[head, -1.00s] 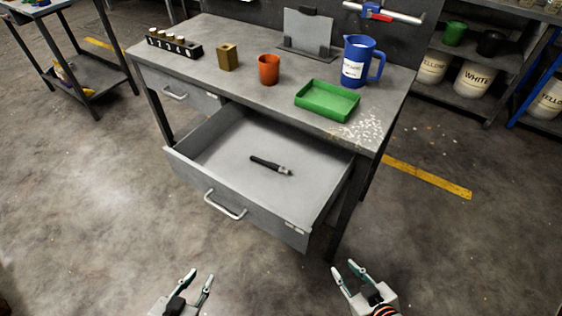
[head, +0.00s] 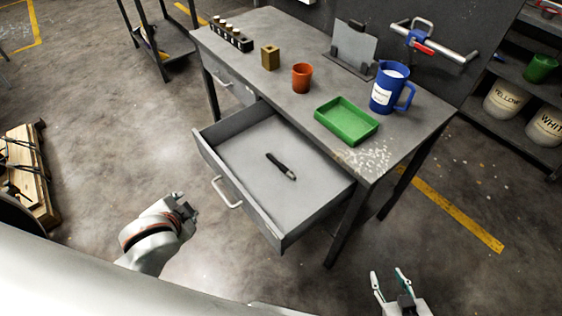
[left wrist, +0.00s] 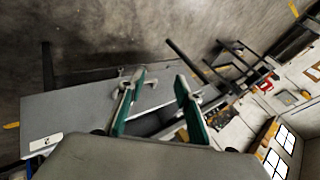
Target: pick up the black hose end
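The black hose end (head: 281,166) appears to be the short black tube with a greyish tip lying in the open drawer (head: 238,155). It lies alone on the drawer's floor. My left gripper (head: 186,204) is outside the drawer, left of its handle (head: 227,193), apart from the hose end. In the left wrist view its two green-lined fingers (left wrist: 160,84) stand apart with nothing clearly between them. The hose end cannot be made out there. My right gripper (head: 390,274) is open and empty, low in front of the bench's right end.
The grey bench (head: 290,100) above the drawer bears a green tray (head: 347,121), a blue jug (head: 389,90), an orange cup (head: 302,77) and a brass block (head: 270,57). A wooden crate (head: 28,170) stands at left. Floor before the drawer is clear.

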